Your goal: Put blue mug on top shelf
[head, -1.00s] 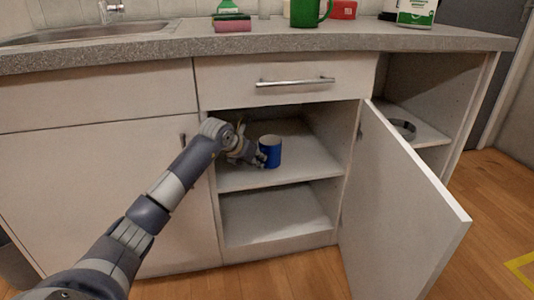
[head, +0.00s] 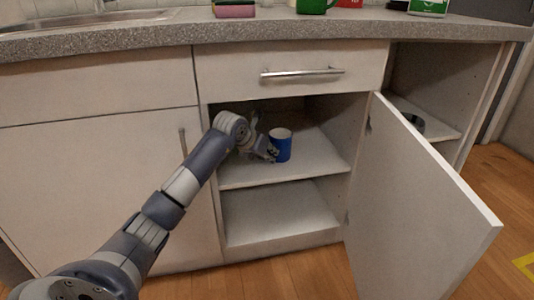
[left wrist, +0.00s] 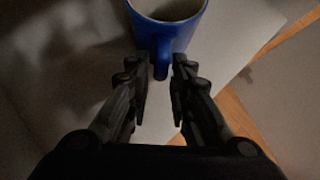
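The blue mug (head: 281,146) stands upright on the upper shelf (head: 315,160) inside the open cabinet, right of my left gripper (head: 270,152). In the left wrist view the mug (left wrist: 172,30) is at the top, with its handle pointing toward my left gripper (left wrist: 160,85). The two fingers are apart, one on each side of the handle's end. I cannot tell whether they touch the handle. My right gripper is in neither view.
The cabinet door (head: 420,200) stands open on the right. A lower shelf (head: 280,215) is empty. A drawer (head: 300,75) above the opening is closed.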

